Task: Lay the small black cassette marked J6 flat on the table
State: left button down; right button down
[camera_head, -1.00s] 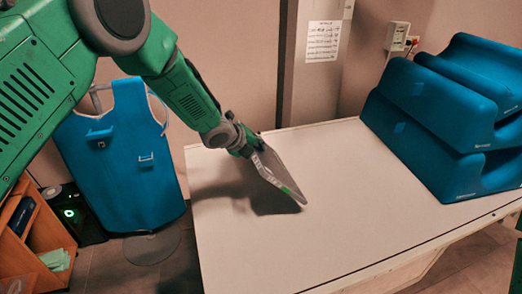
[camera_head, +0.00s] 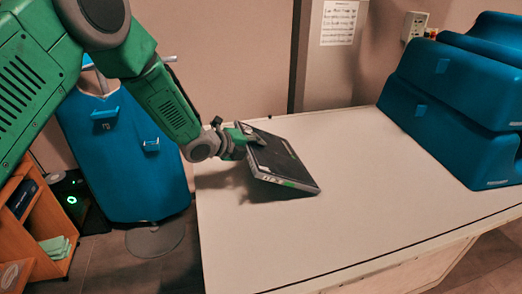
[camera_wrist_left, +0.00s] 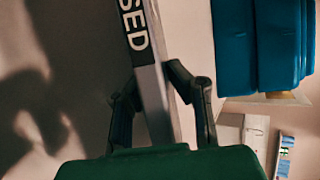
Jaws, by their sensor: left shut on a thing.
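The black cassette (camera_head: 281,161) is a thin dark slab with a grey edge that carries a green mark. My left gripper (camera_head: 250,138) is shut on its left edge and holds it tilted over the white table (camera_head: 370,200). The lower right edge of the cassette is close to the tabletop; I cannot tell whether it touches. In the left wrist view the cassette (camera_wrist_left: 143,62) runs between the two fingers (camera_wrist_left: 160,100), with white letters "SED" on its edge. The J6 mark cannot be read. My right gripper is not in view.
Blue foam blocks (camera_head: 450,100) are stacked at the table's right. A blue apron (camera_head: 125,150) hangs on a stand left of the table. A wooden shelf (camera_head: 40,230) stands at the lower left. The table's middle and front are clear.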

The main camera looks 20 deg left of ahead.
pick_arm(q)
jog(key=shift+s+a+f+t+h+b, duration=0.15)
jog(key=shift+f+t+h+b, duration=0.1)
jog(key=shift+f+b, duration=0.5)
jog(key=shift+s+a+f+t+h+b, duration=0.15)
jog(key=shift+f+t+h+b, duration=0.1)
jog(key=shift+f+b, duration=0.5)
jog(key=shift+s+a+n+b, duration=0.1)
jog(key=shift+a+n+b, duration=0.15)
jog(key=shift+b, duration=0.45)
jog(key=c, duration=1.1)
grip_release()
jog(key=shift+f, duration=0.1)
jog(key=shift+s, duration=0.1)
jog(key=shift+p+v, duration=1)
jog(key=shift+v, duration=1.5)
